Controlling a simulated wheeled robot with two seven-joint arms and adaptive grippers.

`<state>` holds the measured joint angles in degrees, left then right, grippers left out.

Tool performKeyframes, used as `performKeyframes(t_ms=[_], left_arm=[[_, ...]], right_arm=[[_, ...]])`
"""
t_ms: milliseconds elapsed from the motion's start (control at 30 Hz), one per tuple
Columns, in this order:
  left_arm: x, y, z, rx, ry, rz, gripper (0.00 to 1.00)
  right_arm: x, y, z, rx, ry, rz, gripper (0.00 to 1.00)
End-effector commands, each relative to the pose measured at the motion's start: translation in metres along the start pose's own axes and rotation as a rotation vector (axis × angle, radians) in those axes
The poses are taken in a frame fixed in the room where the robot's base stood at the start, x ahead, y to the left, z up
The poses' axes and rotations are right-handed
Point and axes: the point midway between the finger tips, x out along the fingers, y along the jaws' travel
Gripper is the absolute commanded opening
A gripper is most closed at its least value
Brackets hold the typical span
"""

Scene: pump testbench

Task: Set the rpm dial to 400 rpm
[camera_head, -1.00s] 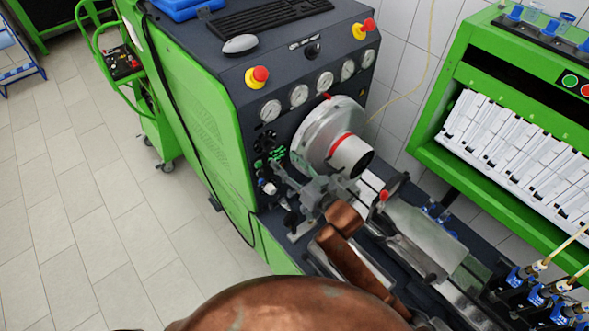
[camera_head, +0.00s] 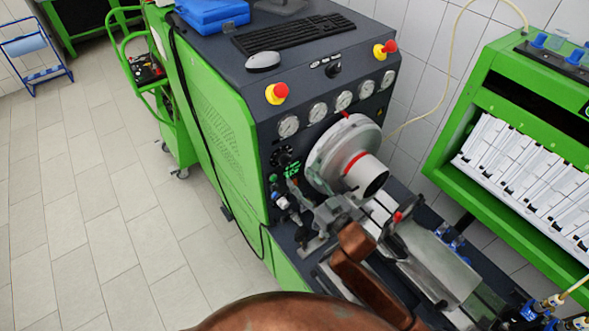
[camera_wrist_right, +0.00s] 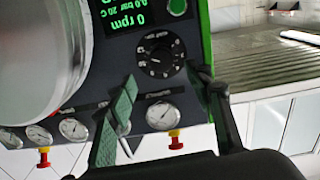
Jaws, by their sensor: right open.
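The rpm dial (camera_wrist_right: 160,55) is a black round knob with pale scale marks on the dark panel, upside down in the right wrist view. The display (camera_wrist_right: 140,18) beside it reads 0 rpm. My right gripper (camera_wrist_right: 165,80) is open, its fingertips to either side of the dial's gauge-side edge. It looks empty; I cannot tell whether a finger touches the panel. In the head view the dial (camera_head: 283,157) is small, left of the flywheel, and my right gripper (camera_head: 296,198) is in front of the panel below it. My left gripper is not in view.
A large silver flywheel (camera_head: 345,155) stands close right of the dial. Gauges (camera_head: 318,112) and red-yellow emergency buttons (camera_head: 277,93) line the panel's top. A keyboard (camera_head: 295,34) and mouse (camera_head: 263,61) lie on the bench.

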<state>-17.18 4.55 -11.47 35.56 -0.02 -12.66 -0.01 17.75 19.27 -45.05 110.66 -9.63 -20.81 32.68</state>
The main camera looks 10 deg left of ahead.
Motion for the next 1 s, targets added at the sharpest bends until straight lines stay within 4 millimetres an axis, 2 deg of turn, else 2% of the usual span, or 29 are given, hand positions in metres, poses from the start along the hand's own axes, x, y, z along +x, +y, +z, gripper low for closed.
performKeyframes(t_ms=[500, 633, 900, 1000], left_arm=[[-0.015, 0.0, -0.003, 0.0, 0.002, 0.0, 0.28], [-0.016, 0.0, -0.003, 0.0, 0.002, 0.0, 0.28], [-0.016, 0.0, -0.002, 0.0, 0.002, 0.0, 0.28], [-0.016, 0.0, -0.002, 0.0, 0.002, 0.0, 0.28]], right_arm=[[0.069, -0.001, -0.001, -0.013, 0.0, -0.001, 0.47], [0.077, -0.001, 0.0, -0.013, 0.0, -0.002, 0.47], [0.078, -0.001, 0.001, -0.013, 0.0, -0.002, 0.47], [0.078, -0.001, 0.001, -0.013, 0.0, -0.002, 0.41]])
